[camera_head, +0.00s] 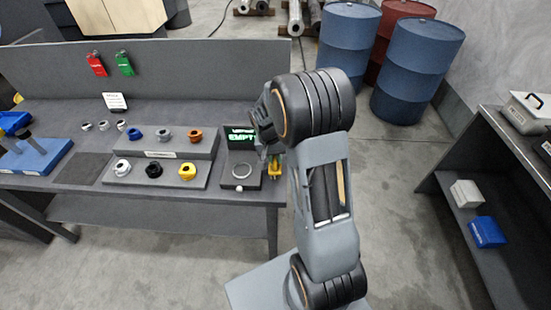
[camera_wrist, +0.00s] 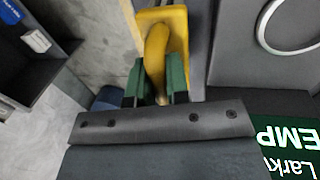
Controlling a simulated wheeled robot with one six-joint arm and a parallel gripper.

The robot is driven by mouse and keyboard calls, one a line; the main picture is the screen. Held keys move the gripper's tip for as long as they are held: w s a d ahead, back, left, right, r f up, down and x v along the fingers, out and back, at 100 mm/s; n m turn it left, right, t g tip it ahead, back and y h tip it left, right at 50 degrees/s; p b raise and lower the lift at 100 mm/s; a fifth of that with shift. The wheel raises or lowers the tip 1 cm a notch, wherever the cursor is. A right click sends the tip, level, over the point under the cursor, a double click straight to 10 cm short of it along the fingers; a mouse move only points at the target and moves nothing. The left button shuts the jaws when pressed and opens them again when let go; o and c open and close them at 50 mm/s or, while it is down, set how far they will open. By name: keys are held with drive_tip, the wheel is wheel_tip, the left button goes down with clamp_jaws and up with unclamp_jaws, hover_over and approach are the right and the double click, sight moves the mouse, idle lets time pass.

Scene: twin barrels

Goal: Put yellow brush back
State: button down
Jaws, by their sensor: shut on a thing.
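My gripper (camera_head: 272,155) is at the right end of the grey workbench (camera_head: 70,115), beside the small display unit. In the wrist view its green fingers (camera_wrist: 158,84) are shut on a yellow piece with a curved grip and a flat back, which looks like the yellow brush (camera_wrist: 156,45). It also shows in the head view (camera_head: 275,171), partly covered by my gripper. I cannot tell whether it rests against the bench edge or is clear of it. Its bristles cannot be made out.
The display unit (camera_head: 240,136) reads "EMPTY" and has a pale ring (camera_head: 242,171) in front. A stepped stand (camera_head: 160,143) holds several coloured ring-shaped parts, one of them yellow (camera_head: 187,172). Barrels (camera_head: 417,68) stand behind; a dark shelf (camera_head: 470,210) is at the right.

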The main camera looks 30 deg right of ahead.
drive_tip(key=shift+f, duration=0.5)
drive_tip(key=shift+f, duration=0.15)
drive_tip(key=c, duration=1.1)
unclamp_jaws()
